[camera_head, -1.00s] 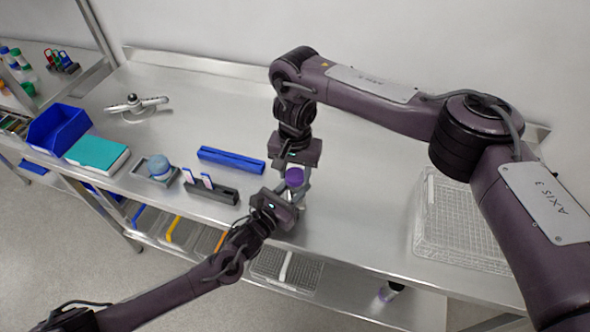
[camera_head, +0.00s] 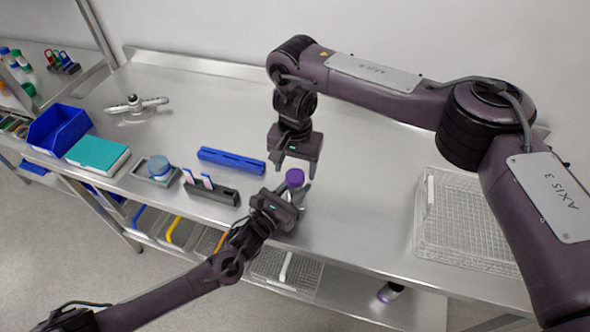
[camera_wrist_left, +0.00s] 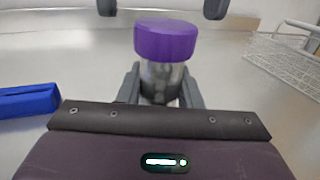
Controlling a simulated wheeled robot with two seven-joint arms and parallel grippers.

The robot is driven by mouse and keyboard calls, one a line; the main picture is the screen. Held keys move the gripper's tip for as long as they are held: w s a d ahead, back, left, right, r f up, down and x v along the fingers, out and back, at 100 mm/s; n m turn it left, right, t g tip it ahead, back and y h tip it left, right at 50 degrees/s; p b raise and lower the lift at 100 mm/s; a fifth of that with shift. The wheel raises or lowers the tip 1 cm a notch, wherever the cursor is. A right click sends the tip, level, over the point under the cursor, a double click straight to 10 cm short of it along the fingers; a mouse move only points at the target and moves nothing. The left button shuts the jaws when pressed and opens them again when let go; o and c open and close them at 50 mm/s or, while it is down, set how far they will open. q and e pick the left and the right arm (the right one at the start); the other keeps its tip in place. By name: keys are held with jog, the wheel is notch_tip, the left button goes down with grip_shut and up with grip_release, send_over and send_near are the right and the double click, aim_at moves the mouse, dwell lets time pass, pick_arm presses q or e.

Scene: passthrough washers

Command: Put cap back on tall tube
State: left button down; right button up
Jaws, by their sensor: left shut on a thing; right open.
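The tall tube (camera_wrist_left: 158,82) is a clear tube standing upright between the fingers of my left gripper (camera_wrist_left: 160,88). A purple cap (camera_wrist_left: 166,40) sits on its top; it also shows in the head view (camera_head: 295,177). In the head view my left gripper (camera_head: 297,197) is shut on the tube below the cap. My right gripper (camera_head: 297,168) is open, just above and behind the cap, and holds nothing. Its two fingertips show at the top of the left wrist view, apart from the cap. The lower tube is hidden by my left gripper.
A blue rack (camera_head: 231,160) and a dark holder (camera_head: 211,192) lie left of the grippers. A wire basket (camera_head: 466,232) stands at right.

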pick_arm(q)
jog(key=shift+f, duration=0.1)
pick_arm(e)
jog(key=shift+r, duration=1.15)
jog(key=shift+c, duration=0.6)
